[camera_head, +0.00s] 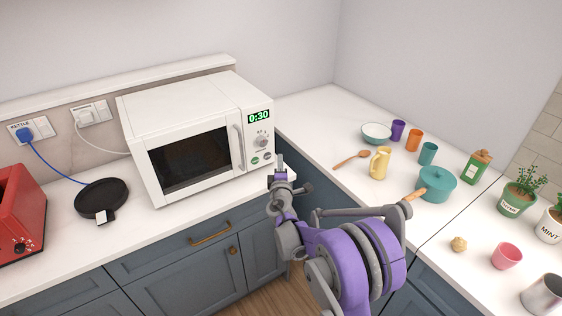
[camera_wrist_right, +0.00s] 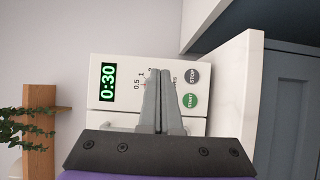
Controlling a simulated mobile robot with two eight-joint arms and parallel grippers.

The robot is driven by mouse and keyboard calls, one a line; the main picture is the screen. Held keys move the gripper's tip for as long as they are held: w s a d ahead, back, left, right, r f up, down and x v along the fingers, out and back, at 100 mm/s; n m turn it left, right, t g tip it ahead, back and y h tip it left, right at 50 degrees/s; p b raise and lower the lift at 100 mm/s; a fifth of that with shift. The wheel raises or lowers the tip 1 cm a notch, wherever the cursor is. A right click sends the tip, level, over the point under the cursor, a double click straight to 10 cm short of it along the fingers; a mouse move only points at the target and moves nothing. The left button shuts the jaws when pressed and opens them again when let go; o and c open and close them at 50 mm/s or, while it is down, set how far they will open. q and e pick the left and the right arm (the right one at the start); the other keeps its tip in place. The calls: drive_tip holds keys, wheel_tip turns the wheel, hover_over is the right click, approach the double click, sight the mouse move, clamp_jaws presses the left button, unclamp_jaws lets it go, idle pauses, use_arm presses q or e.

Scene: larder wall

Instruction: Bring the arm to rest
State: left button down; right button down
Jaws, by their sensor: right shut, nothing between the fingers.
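My right arm, purple and grey, comes in from the bottom of the head view. Its gripper (camera_head: 280,166) is in front of the lower right corner of the white microwave (camera_head: 185,128). In the right wrist view the two grey fingers (camera_wrist_right: 162,75) are together, with nothing between them. They point at the microwave's control panel (camera_wrist_right: 120,82) and cover part of its dial. I cannot tell the exact gap to the panel. The microwave door is shut and its display reads 0:30. My left gripper is not in view.
Blue-grey cabinets (camera_head: 190,270) are below the counter.

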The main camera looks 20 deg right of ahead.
drive_tip(key=s+d+r+m+g+h, duration=0.1)
drive_tip(key=s+d+r+m+g, duration=0.15)
drive_tip(key=s+m, duration=0.45)
drive_tip(key=s+d+r+m+g+h, duration=0.1)
drive_tip(key=s+r+m+g, duration=0.15)
drive_tip(key=s, duration=0.85)
drive_tip(key=s+a+f+m+g+y, duration=0.1)
drive_tip(key=s+a+f+g+y, duration=0.1)
drive_tip(key=s, duration=0.6)
drive_tip(key=s+a+f+m+g+y, duration=0.2)
drive_tip(key=s+a+f, duration=0.3)
drive_tip(key=s, duration=0.3)
drive_tip(key=s+a+f+m+g+y, duration=0.1)
drive_tip(key=s+a+f+g+y, duration=0.1)
drive_tip(key=s, duration=0.7)
drive_tip(key=a+f+y, duration=0.1)
drive_tip(key=a+f, duration=0.1)
drive_tip(key=a, duration=0.1)
drive_tip(key=shift+a+m+y, duration=0.2)
drive_tip(key=shift+m+y, duration=0.15)
drive_tip(key=shift+y, duration=0.05)
